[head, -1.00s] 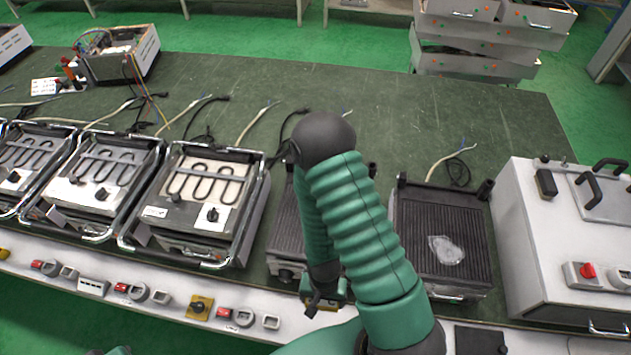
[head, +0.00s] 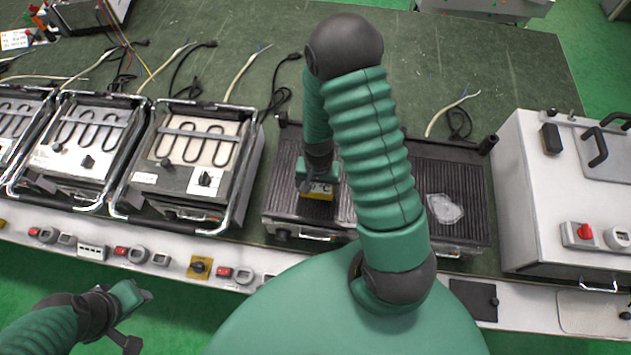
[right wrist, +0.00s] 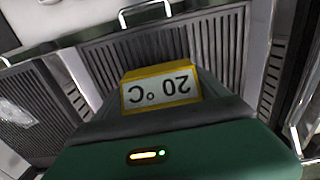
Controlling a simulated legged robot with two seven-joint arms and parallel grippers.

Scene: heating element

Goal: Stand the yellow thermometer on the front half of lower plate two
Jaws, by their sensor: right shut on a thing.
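The yellow thermometer (head: 316,192) is held in my right gripper (head: 318,181), over the front part of the left ribbed plate (head: 283,172) in the head view. In the right wrist view the thermometer (right wrist: 162,88) shows a "20 °C" label, upside down, in front of the ribbed plate (right wrist: 115,58). Its foot is hidden, so I cannot tell whether it touches the plate. My left gripper (head: 138,315) hangs at the lower left, away from the table; its jaw state is unclear.
A second ribbed plate (head: 468,205) with a clear crumpled piece (head: 444,208) lies right of the first. A white box (head: 545,210) stands further right. Heating-coil units (head: 195,160) stand on the left. The front ledge (head: 140,250) carries switches. The green table behind is largely free.

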